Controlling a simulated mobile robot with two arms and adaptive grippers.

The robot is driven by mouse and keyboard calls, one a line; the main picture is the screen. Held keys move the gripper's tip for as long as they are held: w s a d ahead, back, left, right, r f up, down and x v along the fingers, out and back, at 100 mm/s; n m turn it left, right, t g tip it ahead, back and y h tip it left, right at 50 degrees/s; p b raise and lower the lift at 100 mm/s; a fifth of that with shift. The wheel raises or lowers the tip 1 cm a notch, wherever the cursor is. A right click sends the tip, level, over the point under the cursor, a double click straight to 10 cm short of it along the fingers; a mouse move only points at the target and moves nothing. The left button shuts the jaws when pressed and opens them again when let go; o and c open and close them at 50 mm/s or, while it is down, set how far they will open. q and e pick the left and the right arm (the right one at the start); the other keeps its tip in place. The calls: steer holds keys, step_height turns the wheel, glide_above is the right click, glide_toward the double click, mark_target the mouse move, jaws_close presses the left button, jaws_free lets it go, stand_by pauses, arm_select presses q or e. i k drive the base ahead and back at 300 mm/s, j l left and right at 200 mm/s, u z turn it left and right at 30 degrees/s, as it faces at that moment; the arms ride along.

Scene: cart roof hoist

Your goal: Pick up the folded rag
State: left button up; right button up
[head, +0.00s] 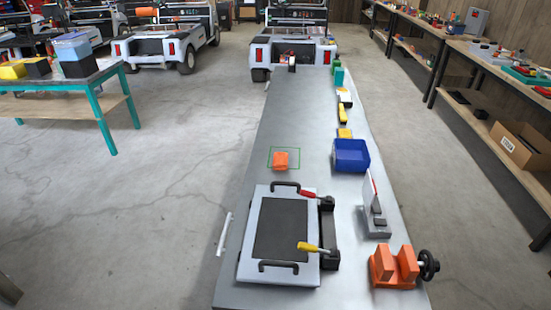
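A small orange folded cloth, which looks like the rag (280,161), lies on the long grey metal table (300,110), left of its middle. It overlaps a thin green rectangular outline (271,149) marked on the table top. Nothing covers the rag. Neither of my grippers shows in the head view.
Nearer than the rag is a light panel (254,238) with a dark centre, black handles, and red- and yellow-handled clamps. A blue bin (350,155) stands right of the rag. An orange vise (396,267) sits at the near right corner. Floor left of the table is open.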

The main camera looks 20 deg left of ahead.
mark_target(280, 158)
steer(key=i+j+z, duration=0.2)
steer(key=j+z, duration=0.15)
steer(key=j, duration=0.7)
steer(key=j+z, duration=0.35)
steer(key=j, duration=0.75)
steer(key=j+z, duration=0.35)
steer(key=j, duration=0.75)
steer(key=i+j+z, duration=0.15)
steer(key=j, duration=0.2)
steer(key=i+j+z, duration=0.15)
steer(key=j, duration=0.2)
steer(key=j+z, duration=0.15)
steer(key=j, duration=0.25)
steer(key=i+j+z, duration=0.15)
steer(key=j, duration=0.25)
